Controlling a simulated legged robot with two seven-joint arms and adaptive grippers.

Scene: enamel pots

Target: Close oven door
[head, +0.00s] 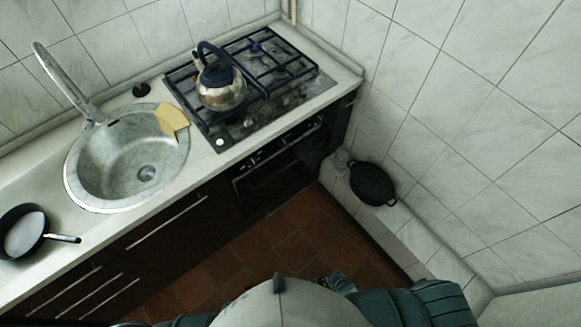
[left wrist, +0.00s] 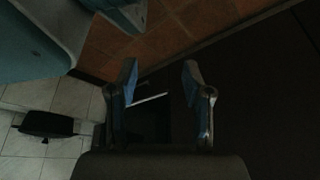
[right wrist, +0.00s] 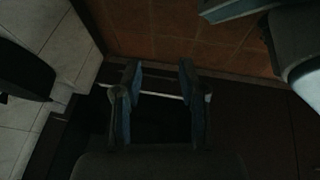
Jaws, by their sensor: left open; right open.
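The oven (head: 275,182) is built into the dark counter front below the hob. Its dark glass front and handle show in the head view, but I cannot tell how far the door stands open. My left gripper (left wrist: 160,75) is open and empty in the left wrist view. A thin pale bar (left wrist: 150,99), which looks like the oven handle, shows beyond its fingers. My right gripper (right wrist: 160,68) is open in the right wrist view. A similar pale bar (right wrist: 158,95) crosses behind its fingers. I cannot tell whether either gripper touches the bar.
A kettle (head: 221,88) stands on the gas hob (head: 290,92). A sink (head: 115,170) with a yellow cloth (head: 172,119) and a frying pan (head: 25,230) are to the left. A black pot (head: 372,184) sits on the tiled ledge at right. Red floor tiles (head: 240,250) are clear.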

